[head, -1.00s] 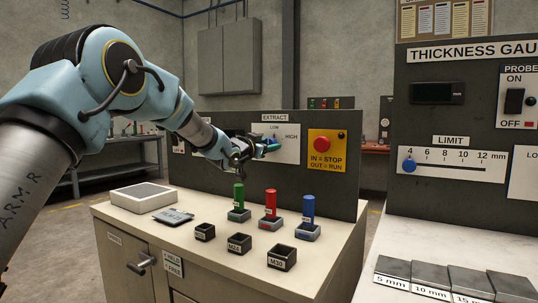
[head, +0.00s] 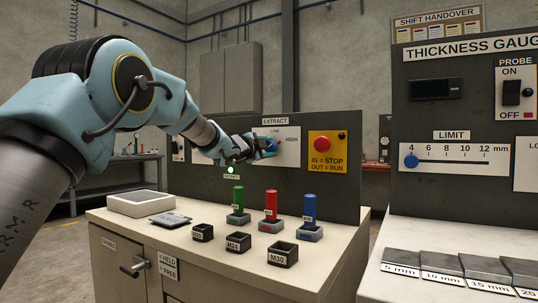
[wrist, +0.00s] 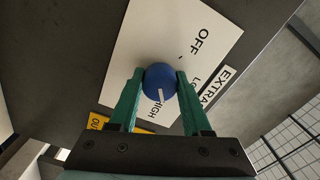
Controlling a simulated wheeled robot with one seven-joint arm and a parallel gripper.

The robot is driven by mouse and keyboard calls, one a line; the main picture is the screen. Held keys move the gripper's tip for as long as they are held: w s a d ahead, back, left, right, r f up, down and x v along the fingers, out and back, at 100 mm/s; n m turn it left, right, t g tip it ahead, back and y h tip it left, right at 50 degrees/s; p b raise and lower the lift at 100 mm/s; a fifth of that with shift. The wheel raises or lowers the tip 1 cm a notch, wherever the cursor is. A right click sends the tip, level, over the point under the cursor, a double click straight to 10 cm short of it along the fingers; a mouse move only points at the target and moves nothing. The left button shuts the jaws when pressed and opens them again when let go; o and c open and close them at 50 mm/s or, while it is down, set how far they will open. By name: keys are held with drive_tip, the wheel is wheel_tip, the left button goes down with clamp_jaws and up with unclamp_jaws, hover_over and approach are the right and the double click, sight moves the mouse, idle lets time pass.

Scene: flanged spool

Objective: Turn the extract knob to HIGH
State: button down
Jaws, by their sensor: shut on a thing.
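The blue extract knob (wrist: 158,76) sits on a white label plate (wrist: 135,45) marked OFF, LOW and HIGH. My gripper (wrist: 160,80) is shut on the knob, one green finger against each side. The knob's white pointer faces between LOW and HIGH, closer to the HIGH lettering. In the head view the knob (head: 273,145) is partly hidden by my gripper (head: 267,149), which reaches the panel from the left. A small green lamp (head: 231,170) glows on the panel below my gripper; its label is too small to read.
A red stop button (head: 322,144) on a yellow plate is just right of the knob's plate. Green, red and blue pegs (head: 270,205) stand on the bench below, with several black sockets in front. The thickness gauge panel (head: 450,120) stands at the right.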

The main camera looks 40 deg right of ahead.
drive_tip(key=shift+f+m+b, duration=0.1)
drive_tip(key=shift+m+b, duration=0.45)
drive_tip(key=shift+m, duration=0.55)
drive_tip(key=shift+c, duration=1.8)
unclamp_jaws()
drive_tip(key=b+v, duration=0.1)
drive_tip(key=v, duration=1)
drive_tip(key=shift+d, duration=0.1)
